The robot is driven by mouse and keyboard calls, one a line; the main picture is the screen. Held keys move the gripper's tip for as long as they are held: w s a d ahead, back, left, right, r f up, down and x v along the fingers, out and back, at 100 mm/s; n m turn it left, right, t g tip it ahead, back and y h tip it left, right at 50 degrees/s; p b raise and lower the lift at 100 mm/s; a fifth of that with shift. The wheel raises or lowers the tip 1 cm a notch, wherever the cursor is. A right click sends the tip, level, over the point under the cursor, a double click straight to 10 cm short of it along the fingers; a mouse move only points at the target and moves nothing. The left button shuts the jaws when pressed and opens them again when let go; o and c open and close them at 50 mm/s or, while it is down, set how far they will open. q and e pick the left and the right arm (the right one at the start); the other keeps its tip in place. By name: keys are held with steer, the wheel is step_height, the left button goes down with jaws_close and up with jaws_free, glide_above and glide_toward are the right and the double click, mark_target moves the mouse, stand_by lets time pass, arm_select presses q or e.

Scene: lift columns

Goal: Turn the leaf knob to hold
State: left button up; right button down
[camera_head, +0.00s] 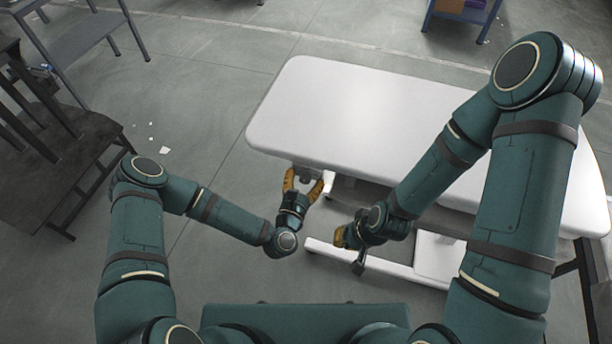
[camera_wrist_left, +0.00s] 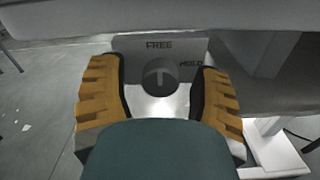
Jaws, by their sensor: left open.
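The round grey leaf knob (camera_wrist_left: 160,76) sits on a light plate (camera_wrist_left: 126,44) under the table's edge in the left wrist view. "FREE" is printed above it and "HOLD" to its upper right. The ridge on the knob's face looks upright, towards FREE. My left gripper (camera_head: 304,182) is open at the table's near left edge. In the left wrist view its yellow-padded fingers (camera_wrist_left: 160,96) stand either side of the knob, with gaps on both sides. My right gripper (camera_head: 341,237) is below the table's near edge, away from the knob; its jaws are too small to judge.
The white table top (camera_head: 350,115) overhangs the knob. Its white base bar (camera_head: 375,265) runs low below my right gripper. A dark bench (camera_head: 70,150) stands at the left, and a blue-framed stand (camera_head: 460,12) at the back. The floor between bench and table is mostly clear.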

arm_select(q)
jaws_close()
steer(key=m, duration=0.4)
steer(key=shift+b, duration=0.3)
steer(key=m, duration=0.4)
steer(key=shift+r, duration=0.1)
steer(key=m, duration=0.4)
steer(key=shift+a, duration=0.1)
steer(key=shift+w+r+m+p, duration=0.1)
steer(key=shift+m+p, duration=0.2)
steer(key=shift+m, duration=1.6)
